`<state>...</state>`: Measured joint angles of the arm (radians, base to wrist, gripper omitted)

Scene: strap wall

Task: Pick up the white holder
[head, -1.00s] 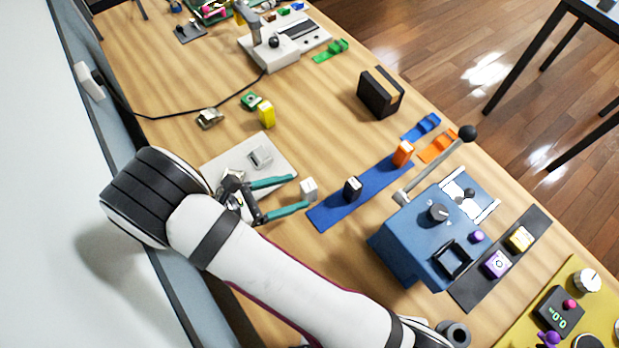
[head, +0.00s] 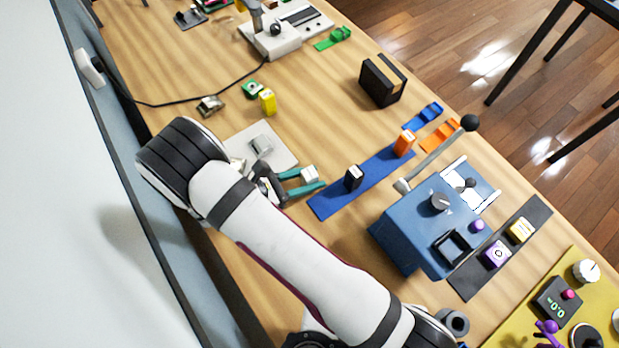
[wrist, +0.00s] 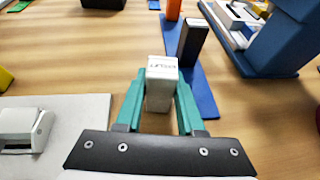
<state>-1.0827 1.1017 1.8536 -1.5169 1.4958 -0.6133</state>
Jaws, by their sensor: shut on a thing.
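The white holder (wrist: 161,82) is a small upright white block with dark lettering near its top. In the wrist view it stands between the two teal fingers of my gripper (wrist: 160,85), which are shut on its sides. In the head view the white holder (head: 309,174) shows at the tips of my gripper (head: 312,180), near the left end of the blue strip. It appears to be at the table surface; I cannot tell whether it is lifted.
A blue strip (head: 335,200) carries a black block (head: 353,178) and an orange block (head: 404,142) just to the right. A grey plate (head: 283,158) with a metal piece lies behind my gripper. A blue lever machine (head: 410,228) stands to the right.

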